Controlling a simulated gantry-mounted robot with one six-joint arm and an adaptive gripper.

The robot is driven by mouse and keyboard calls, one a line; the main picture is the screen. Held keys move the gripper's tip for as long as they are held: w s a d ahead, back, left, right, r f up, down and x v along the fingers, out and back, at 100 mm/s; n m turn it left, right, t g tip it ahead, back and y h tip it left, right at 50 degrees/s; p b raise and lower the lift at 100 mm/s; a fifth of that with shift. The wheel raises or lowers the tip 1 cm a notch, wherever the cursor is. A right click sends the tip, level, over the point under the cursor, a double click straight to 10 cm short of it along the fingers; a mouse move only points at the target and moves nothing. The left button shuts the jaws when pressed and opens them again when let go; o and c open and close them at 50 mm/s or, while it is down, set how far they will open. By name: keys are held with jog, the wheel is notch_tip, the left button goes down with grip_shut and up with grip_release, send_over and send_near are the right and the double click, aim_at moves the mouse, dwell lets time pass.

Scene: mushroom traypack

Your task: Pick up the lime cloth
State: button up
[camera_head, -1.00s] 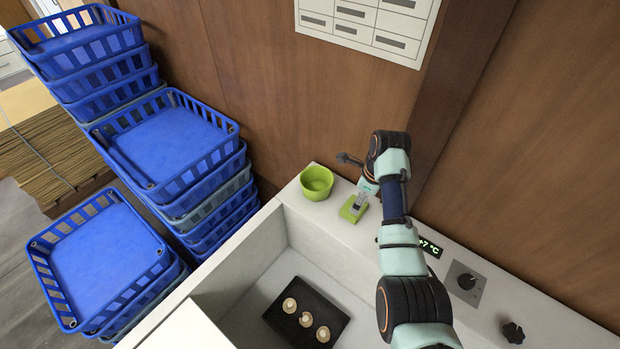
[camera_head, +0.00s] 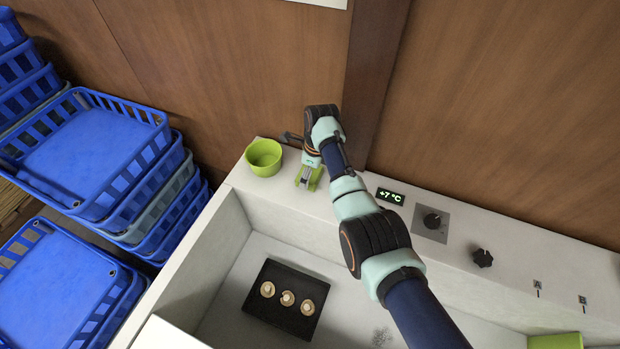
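A small lime piece (camera_head: 316,182), which looks like the folded cloth, is on the white ledge just right of a lime bowl (camera_head: 264,157). My gripper (camera_head: 307,175) points down right over it, and lime shows on both sides of the grey fingers. The fingers are small and partly cover the piece. I cannot tell whether they are open or shut on it. Another flat lime thing (camera_head: 556,341) is cut off by the bottom right edge, so I cannot tell what it is.
A black tray (camera_head: 254,302) with three mushrooms lies in the white basin below the ledge. A temperature display (camera_head: 390,196), a dial (camera_head: 432,220) and a black knob (camera_head: 482,258) are right of my arm. Stacked blue crates (camera_head: 75,155) stand at left; a wooden wall is behind.

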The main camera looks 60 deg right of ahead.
jog(key=c, duration=0.7)
notch_tip(320, 180, up, 20)
jog(key=p, duration=0.5)
jog(key=shift+r, duration=0.1)
jog(key=shift+c, duration=0.2)
